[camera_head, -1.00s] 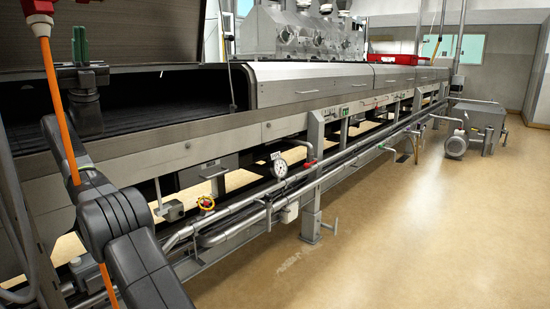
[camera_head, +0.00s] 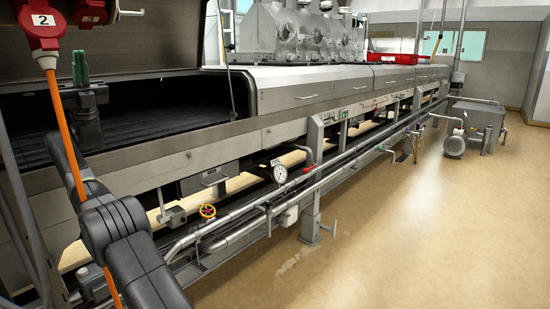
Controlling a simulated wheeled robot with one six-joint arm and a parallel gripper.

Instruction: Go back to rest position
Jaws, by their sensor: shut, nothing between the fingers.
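My gripper (camera_head: 81,68) is at the left, with its green fingers pointing up. The fingers are shut with nothing between them. It is in front of the open section of the long dryer, and I cannot tell its exact distance from it. The dryer hood (camera_head: 150,45) is a dark brown panel, raised above the dark interior (camera_head: 175,106) at the upper left. My black arm runs from the lower left up to the gripper and hides part of the dryer's front rail.
A red plug (camera_head: 42,32) marked 2 hangs at the upper left, its orange cable (camera_head: 62,120) crossing in front of my arm.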

